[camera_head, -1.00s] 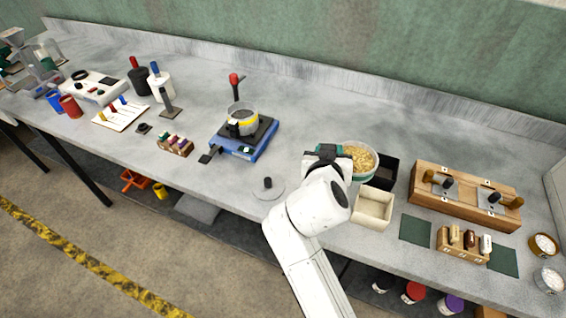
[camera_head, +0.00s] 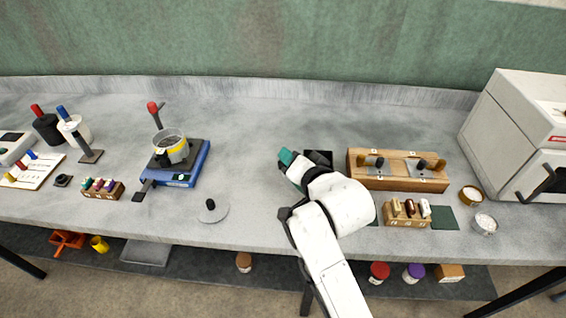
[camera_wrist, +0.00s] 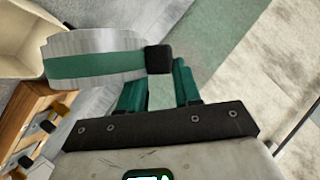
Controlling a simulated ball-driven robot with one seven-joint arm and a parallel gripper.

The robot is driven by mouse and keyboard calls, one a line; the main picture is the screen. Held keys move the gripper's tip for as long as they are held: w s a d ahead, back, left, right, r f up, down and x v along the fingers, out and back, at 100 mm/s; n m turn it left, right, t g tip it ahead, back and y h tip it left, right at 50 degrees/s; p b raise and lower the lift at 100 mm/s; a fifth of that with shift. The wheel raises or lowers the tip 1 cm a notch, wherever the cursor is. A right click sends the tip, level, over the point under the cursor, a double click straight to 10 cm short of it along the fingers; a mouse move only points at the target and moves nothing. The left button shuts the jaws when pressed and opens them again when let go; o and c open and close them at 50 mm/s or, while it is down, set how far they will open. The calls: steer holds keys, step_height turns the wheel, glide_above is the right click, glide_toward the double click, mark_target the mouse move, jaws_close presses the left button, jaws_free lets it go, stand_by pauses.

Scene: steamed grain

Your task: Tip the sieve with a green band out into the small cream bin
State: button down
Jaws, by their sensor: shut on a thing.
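The sieve with a green band (camera_wrist: 97,64) shows side-on in the wrist view, a pale metal drum. Its dark handle block (camera_wrist: 158,58) lies at the tips of my gripper's teal fingers (camera_wrist: 161,77), which are shut on it. The sieve's mouth and any grain in it do not show, and I cannot tell how far it is tilted. The small cream bin (camera_wrist: 22,38) is at the upper left of the wrist view, partly cut off, close beside the sieve. In the head view my arm hides the bin and the sieve; only a teal part at my gripper (camera_head: 287,157) shows.
A black tray (camera_head: 319,155) stands just behind my arm. A wooden rack (camera_head: 399,182) and a small block of bottles (camera_head: 407,222) are to its right. The bench between hotplate and arm is mostly clear.

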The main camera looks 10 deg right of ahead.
steer(key=d+m+t+y+b, duration=0.2)
steer(key=d+m+y+b, duration=0.2)
steer(key=d+m+b, duration=0.4)
steer(key=shift+s+d+r+t+b, duration=0.35)
steer(key=shift+d+b, duration=0.3)
steer(key=shift+d, duration=0.55)
stand_by(0.3)
